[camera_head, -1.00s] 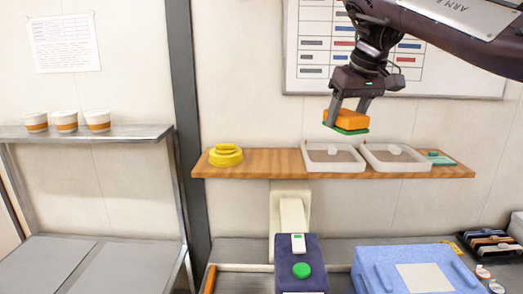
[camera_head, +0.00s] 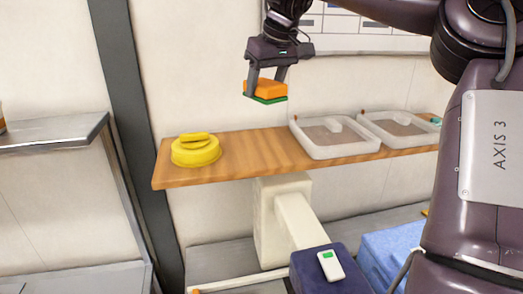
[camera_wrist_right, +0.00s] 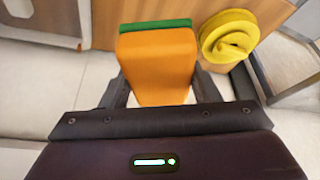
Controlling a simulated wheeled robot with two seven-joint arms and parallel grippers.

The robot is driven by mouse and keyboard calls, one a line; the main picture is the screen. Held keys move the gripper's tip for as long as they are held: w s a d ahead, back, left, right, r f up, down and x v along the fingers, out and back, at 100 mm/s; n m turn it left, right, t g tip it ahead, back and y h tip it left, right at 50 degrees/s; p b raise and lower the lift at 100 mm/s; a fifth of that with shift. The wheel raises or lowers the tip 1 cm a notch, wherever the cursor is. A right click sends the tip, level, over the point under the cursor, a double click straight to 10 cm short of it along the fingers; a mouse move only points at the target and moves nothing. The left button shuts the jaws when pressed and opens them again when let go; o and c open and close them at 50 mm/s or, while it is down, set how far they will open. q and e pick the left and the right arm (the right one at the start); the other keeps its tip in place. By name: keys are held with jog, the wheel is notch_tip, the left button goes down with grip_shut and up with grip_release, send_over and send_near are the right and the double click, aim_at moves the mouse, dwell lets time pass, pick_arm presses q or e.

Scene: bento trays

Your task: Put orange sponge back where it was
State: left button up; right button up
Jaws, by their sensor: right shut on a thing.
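The orange sponge (camera_head: 265,87) has a green layer on its lower side. My right gripper (camera_head: 266,92) is shut on it and holds it in the air above the wooden shelf (camera_head: 252,150), between the yellow round item and the left tray. In the right wrist view the sponge (camera_wrist_right: 160,65) sits between the fingers of my right gripper (camera_wrist_right: 163,92), its green layer at the far end. My left gripper is not in view.
A yellow round item (camera_head: 195,151) stands at the shelf's left end; it also shows in the right wrist view (camera_wrist_right: 229,37). Two white trays, left (camera_head: 340,150) and right (camera_head: 405,141), stand on the shelf's right part. Bare wood lies between the yellow item and left tray.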

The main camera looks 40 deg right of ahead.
notch_tip(320, 180, down, 5)
jog(key=p, duration=0.2)
send_over(260, 150)
jog(key=s, duration=0.1)
notch_tip(260, 150, down, 4)
jog(key=shift+f, duration=0.2)
jog(key=shift+s+f, duration=0.1)
jog(key=shift+f, duration=0.2)
notch_tip(260, 150, down, 3)
jog(key=shift+s+a+f+p, duration=0.1)
jog(key=shift+s+f+p, duration=0.05)
jog(key=shift+p, duration=0.35)
jog(key=shift+f, duration=0.5)
jog(key=o, duration=0.7)
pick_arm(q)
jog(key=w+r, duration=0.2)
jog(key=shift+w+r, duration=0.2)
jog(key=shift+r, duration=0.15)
pick_arm(e)
jog(key=shift+o, duration=0.9)
